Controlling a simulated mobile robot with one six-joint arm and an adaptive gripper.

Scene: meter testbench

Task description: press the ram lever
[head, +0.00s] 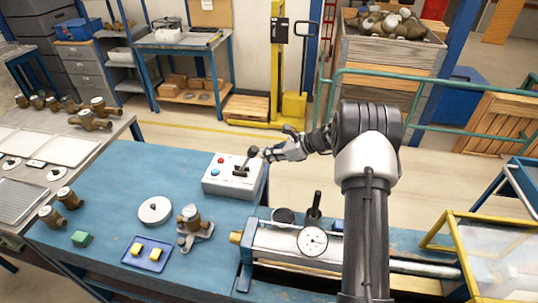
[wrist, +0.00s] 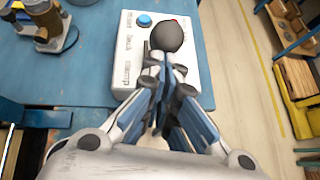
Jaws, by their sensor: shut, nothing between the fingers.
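The ram lever (head: 245,163) is a black stick with a round dark knob on a white control box (head: 216,187). Its knob (wrist: 166,35) shows large in the wrist view, just beyond my fingertips. The stick below the knob is mostly hidden there. My gripper (head: 268,154) is shut and empty, reaching in from the right beside the knob. Its fingers come together (wrist: 168,82) in the wrist view. I cannot tell whether they touch the lever. The box also has a red button (head: 220,160) and a blue button (head: 216,173).
The box stands at the right rear of the blue bench (head: 120,180). A white disc (head: 155,210), a brass meter (head: 191,217) and a blue tray (head: 147,254) lie nearer. A test rig with a dial gauge (head: 312,240) stands at front right. Open floor lies beyond the bench.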

